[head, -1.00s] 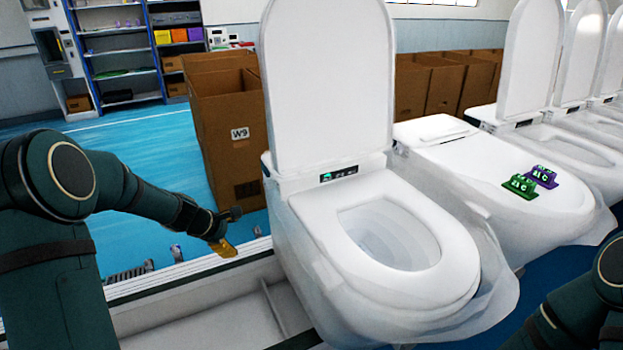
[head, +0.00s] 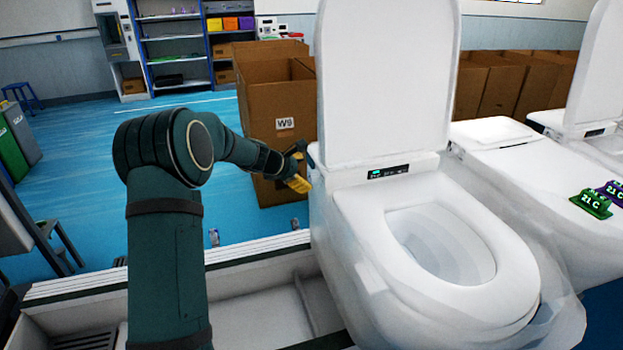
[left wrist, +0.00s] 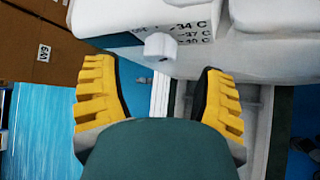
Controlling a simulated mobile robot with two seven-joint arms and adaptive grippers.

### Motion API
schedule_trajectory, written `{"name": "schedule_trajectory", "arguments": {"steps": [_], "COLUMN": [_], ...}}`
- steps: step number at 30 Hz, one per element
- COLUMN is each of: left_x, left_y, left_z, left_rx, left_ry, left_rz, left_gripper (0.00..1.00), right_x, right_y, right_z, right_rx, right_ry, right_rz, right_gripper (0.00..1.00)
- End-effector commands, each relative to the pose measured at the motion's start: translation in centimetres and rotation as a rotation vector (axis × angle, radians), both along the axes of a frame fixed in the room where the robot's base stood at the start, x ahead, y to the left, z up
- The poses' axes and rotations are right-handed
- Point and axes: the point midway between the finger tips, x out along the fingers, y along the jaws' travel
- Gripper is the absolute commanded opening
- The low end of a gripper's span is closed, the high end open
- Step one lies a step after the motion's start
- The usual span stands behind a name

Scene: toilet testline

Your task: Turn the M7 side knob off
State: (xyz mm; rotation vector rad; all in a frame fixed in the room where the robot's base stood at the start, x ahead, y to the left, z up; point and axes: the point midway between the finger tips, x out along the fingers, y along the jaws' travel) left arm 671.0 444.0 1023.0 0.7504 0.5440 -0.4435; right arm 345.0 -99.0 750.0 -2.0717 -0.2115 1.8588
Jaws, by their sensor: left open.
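The toilet (head: 440,240) with its lid raised stands right of centre in the head view, a small display on its rear deck. In the left wrist view a short pale round knob (left wrist: 160,46) sticks out of the toilet's side, beside printed temperature marks (left wrist: 185,32). My left gripper (head: 298,180) is at the toilet's left side in the head view. In the left wrist view its yellow fingers (left wrist: 158,70) are open and empty, one on either side of the knob's line, with the knob just beyond the tips. The knob cannot be made out in the head view. My right gripper is out of view.
A cardboard box (head: 275,110) marked W9 stands close behind my left gripper. A second toilet (head: 530,180) with green (head: 592,203) and purple (head: 613,190) tags is on the right. A low pale rail (head: 255,250) runs in front of the blue floor.

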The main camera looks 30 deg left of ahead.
Motion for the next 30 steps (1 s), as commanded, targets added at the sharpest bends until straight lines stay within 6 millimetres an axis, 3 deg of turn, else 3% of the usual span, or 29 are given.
{"name": "schedule_trajectory", "arguments": {"steps": [9,21,23,27,30], "left_x": [3.3,3.8,3.8,3.8,3.8], "left_y": [-0.8,-0.9,-0.9,-0.9,-0.9], "left_z": [-2.6,-3.0,-3.0,-3.0,-3.0], "left_rx": [0.0,0.001,0.001,0.001,0.001], "left_ry": [0.001,0.0,0.0,0.0,0.0], "left_rz": [0.0,0.0,0.0,0.0,0.0], "left_gripper": [0.71,0.71,0.54,0.05,0.02], "right_x": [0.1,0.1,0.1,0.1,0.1], "right_y": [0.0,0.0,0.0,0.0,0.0], "right_z": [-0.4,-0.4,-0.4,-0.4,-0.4], "right_rx": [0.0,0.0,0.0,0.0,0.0], "right_ry": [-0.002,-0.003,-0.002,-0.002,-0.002], "right_rz": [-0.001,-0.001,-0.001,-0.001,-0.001], "right_gripper": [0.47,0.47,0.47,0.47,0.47]}}
